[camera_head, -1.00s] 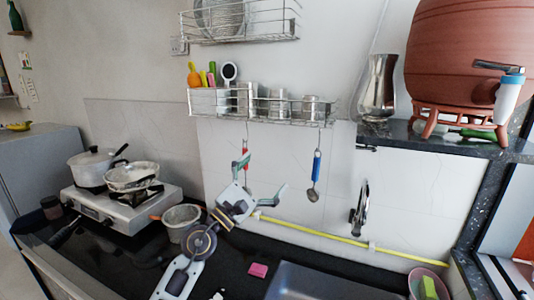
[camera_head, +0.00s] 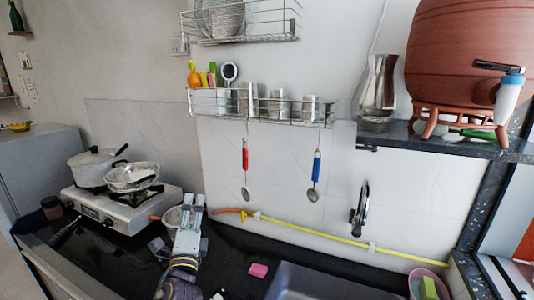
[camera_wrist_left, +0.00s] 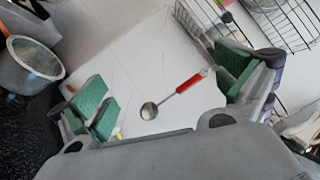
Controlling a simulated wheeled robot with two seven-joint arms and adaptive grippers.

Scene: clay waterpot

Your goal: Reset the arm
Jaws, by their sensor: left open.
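My left gripper (camera_head: 187,200) is raised above the black counter (camera_head: 227,262), in front of a grey pan. It also shows in the left wrist view (camera_wrist_left: 168,88), with its green-padded fingers spread apart and nothing between them. Beyond the fingers, a red-handled ladle (camera_wrist_left: 180,88) hangs against the white wall; in the head view this ladle (camera_head: 245,160) is clear of the gripper. The brown clay waterpot (camera_head: 465,45) stands on its stand on the right-hand shelf, far from the gripper. My right gripper is not in view.
The grey pan (camera_head: 171,214) is partly hidden by my gripper. A stove (camera_head: 125,207) with pots is at left. A blue-handled ladle (camera_head: 315,170), a wire rack (camera_head: 262,120) and a faucet (camera_head: 360,210) are along the wall.

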